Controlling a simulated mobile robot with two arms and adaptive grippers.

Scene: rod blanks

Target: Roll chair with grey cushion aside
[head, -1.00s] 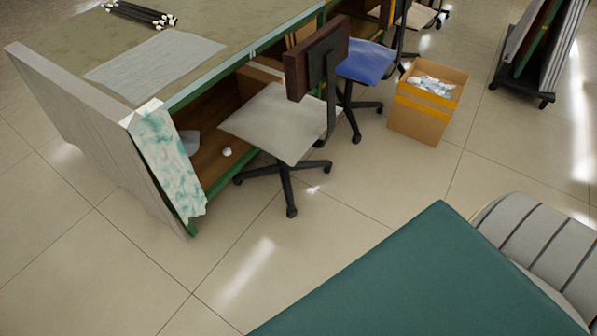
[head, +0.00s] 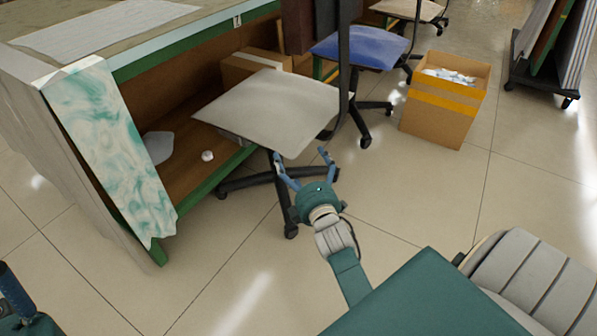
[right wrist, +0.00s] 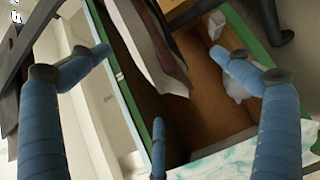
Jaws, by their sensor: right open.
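The chair with the grey cushion (head: 272,108) stands at the open front of the workbench, on a black wheeled base (head: 245,184). Its backrest is mostly cut off by the top of the head view. My right gripper (head: 301,160) is open, with its blue fingers just at the near edge of the seat in that view; I cannot tell whether they touch it. In the right wrist view its fingers (right wrist: 168,62) are spread apart, with nothing clearly held between them. Part of my left gripper (head: 12,295) shows at the lower left edge; its fingertips are not clear.
The workbench (head: 205,42) has an open shelf holding a cardboard box (head: 255,64) and a small white item (head: 207,155). A blue-cushioned chair (head: 360,48) and a box (head: 440,115) stand right. Floor in front is clear.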

